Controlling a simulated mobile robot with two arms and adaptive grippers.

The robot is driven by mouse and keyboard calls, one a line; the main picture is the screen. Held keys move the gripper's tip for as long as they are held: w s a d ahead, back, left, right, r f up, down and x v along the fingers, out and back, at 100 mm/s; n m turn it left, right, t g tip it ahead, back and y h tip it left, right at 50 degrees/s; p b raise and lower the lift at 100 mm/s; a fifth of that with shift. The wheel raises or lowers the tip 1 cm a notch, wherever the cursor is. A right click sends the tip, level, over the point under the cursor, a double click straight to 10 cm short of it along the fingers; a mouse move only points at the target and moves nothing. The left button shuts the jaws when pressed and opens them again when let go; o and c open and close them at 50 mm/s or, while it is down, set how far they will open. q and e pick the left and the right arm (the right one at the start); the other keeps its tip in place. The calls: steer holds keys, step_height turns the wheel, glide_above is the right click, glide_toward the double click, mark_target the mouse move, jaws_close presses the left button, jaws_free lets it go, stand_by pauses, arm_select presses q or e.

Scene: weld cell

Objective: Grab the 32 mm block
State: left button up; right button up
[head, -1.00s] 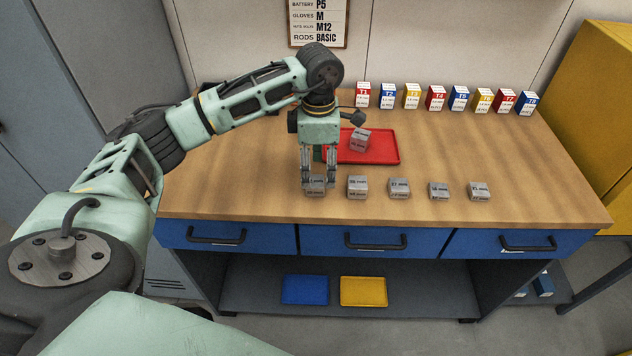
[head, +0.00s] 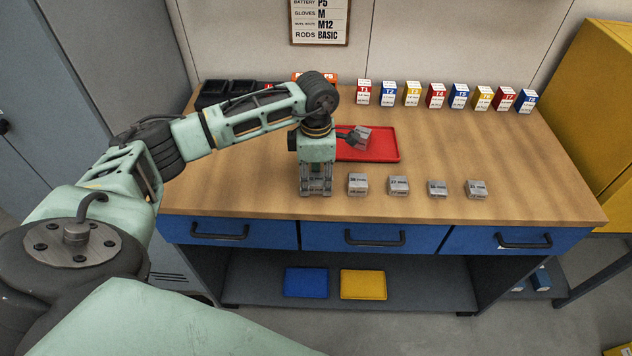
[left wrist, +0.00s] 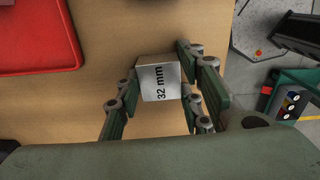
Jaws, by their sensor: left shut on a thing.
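In the head view my left gripper (head: 316,190) points down at the left end of a row of blocks near the bench's front edge. The fingers hide most of the 32 mm block there. I cannot tell whether the block still touches the bench. My right gripper is not in view.
Other grey blocks (head: 398,186) stand in a row to the right. A red tray (head: 385,152) behind holds one tilted grey block (head: 361,136). Several coloured T boxes (head: 412,94) line the back. Black bins (head: 212,92) stand at the back left. The bench's right side (head: 500,155) is clear.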

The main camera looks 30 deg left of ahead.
arm_select(q)
steer(key=c, duration=0.5)
steer(key=shift+c, duration=0.2)
